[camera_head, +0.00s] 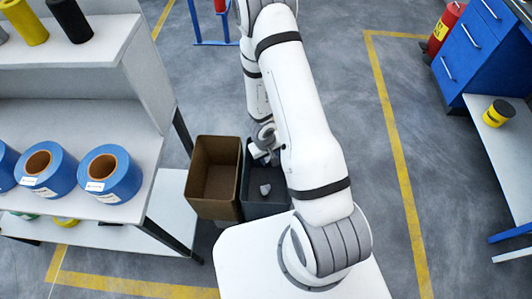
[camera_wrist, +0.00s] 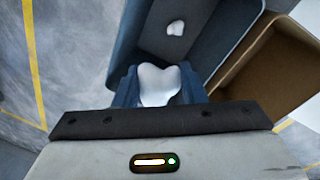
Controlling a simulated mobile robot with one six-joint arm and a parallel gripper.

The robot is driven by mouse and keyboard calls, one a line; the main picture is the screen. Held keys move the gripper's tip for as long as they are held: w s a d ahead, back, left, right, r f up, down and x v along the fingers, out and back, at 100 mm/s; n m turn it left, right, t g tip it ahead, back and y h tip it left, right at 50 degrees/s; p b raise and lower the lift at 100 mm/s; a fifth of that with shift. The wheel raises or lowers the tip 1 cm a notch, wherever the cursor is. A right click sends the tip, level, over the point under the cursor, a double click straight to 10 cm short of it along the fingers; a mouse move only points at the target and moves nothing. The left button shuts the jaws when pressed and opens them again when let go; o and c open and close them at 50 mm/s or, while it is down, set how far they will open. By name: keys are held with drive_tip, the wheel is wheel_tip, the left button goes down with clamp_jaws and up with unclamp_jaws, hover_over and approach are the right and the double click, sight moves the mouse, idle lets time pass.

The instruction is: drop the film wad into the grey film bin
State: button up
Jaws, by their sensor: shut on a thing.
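My gripper (camera_wrist: 158,92) is shut on a white film wad (camera_wrist: 158,82), which sits between its two blue-grey fingers in the wrist view. In the head view my gripper (camera_head: 261,155) is over the far part of the grey film bin (camera_head: 268,210), and the held wad is hard to make out there. The grey bin (camera_wrist: 212,48) opens beneath the held wad in the wrist view. Another pale wad (camera_wrist: 176,27) lies inside the bin; it also shows in the head view (camera_head: 265,189). My arm hides part of the bin.
A brown bin (camera_head: 213,170) stands directly left of the grey one. A shelf (camera_head: 125,205) with blue film rolls (camera_head: 108,174) is at the left. A bench (camera_head: 505,150) and blue cabinet (camera_head: 475,50) stand at the right. Open floor lies between my arm and the bench.

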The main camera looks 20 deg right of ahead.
drive_tip(key=shift+a, duration=0.25)
wheel_tip(320, 180, down, 6)
drive_tip(key=b, duration=0.7)
drive_tip(key=o, duration=1)
drive_tip(key=r+p, duration=0.4)
drive_tip(key=r, duration=0.1)
drive_tip(key=a+r+p, duration=0.1)
drive_tip(key=r+p, duration=0.1)
drive_tip(key=shift+s+r+p, duration=0.15)
drive_tip(key=shift+r+p, duration=0.15)
drive_tip(key=shift+p, duration=0.1)
drive_tip(key=shift+r, duration=0.1)
